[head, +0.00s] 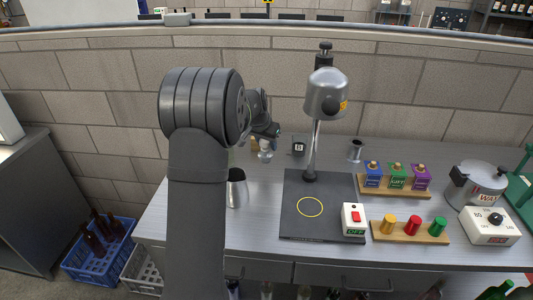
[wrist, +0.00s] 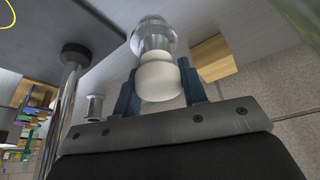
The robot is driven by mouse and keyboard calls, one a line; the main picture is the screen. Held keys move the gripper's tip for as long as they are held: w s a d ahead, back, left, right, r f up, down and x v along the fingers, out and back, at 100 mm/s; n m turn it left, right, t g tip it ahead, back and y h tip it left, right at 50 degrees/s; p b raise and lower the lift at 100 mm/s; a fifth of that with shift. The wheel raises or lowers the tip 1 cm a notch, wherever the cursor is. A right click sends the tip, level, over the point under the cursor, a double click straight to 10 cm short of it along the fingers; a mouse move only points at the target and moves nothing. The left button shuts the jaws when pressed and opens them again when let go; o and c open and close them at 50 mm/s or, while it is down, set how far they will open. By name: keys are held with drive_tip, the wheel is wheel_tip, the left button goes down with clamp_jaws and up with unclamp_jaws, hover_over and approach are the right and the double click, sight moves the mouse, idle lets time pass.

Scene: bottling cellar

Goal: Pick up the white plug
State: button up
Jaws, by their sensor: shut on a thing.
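The white plug (wrist: 160,80) is rounded and stepped, and sits between the two dark fingers of my gripper (wrist: 160,92) in the wrist view. The fingers are closed against its sides. A shiny metal round piece (wrist: 151,35) lies directly beyond the plug; I cannot tell whether the plug is still seated in it. In the head view my gripper (head: 267,134) is over the back left of the bench, with a pale shiny piece (head: 266,152) just below it. My arm hides part of the bench there.
A wooden block (wrist: 213,57) is close beside the right finger. A metal cup (head: 237,190) stands nearer the front.

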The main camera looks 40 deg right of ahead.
drive_tip(key=shift+r, duration=2.4)
drive_tip(key=shift+d, duration=0.1)
